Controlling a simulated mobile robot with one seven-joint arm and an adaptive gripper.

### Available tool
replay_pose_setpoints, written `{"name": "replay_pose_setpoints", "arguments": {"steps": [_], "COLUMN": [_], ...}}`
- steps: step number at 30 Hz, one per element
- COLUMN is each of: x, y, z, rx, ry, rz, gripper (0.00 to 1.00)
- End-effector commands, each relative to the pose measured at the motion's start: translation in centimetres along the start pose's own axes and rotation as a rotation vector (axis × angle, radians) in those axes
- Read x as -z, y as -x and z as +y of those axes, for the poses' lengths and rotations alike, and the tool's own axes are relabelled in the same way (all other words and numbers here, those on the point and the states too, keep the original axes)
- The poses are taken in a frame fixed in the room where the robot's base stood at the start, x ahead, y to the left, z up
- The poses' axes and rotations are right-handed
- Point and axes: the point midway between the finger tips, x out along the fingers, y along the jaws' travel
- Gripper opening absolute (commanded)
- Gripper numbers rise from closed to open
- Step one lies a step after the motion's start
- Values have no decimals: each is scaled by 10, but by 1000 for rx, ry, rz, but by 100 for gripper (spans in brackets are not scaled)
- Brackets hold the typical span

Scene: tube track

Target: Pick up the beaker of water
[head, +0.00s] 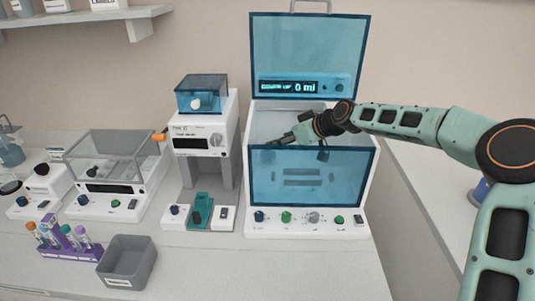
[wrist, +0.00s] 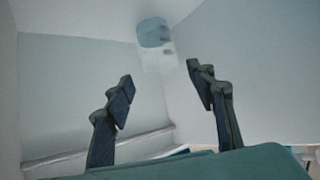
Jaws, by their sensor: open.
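In the wrist view, a clear vessel with a pale blue patch at its top (wrist: 155,36), which looks like the beaker of water, stands against the inner wall. It is beyond my fingertips and roughly in line with the gap between them. My gripper (wrist: 160,78) is open, with nothing between its fingers. In the head view, my gripper (head: 292,143) reaches inside the blue-lidded white machine (head: 258,223), behind its blue front pane. I cannot make out the beaker there.
The machine's blue lid (head: 308,50) is raised, and its display reads 0 ml. Its side walls and front pane (head: 310,180) closely surround my gripper. Left of it stand a tall white device (head: 207,120), a grey bin (head: 127,262) and a purple tube rack (head: 68,250).

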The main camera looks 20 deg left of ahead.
Motion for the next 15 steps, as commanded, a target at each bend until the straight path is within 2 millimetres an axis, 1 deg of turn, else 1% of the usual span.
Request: {"name": "replay_pose_setpoints", "arguments": {"steps": [4, 12, 15], "x": [0, 1, 0], "y": [-11, -51, -58], "z": [-1, -1, -1], "rx": [2, 1, 1], "ry": [-1, -1, -1], "rz": [-1, 0, -1], "gripper": [51, 51, 51]}}
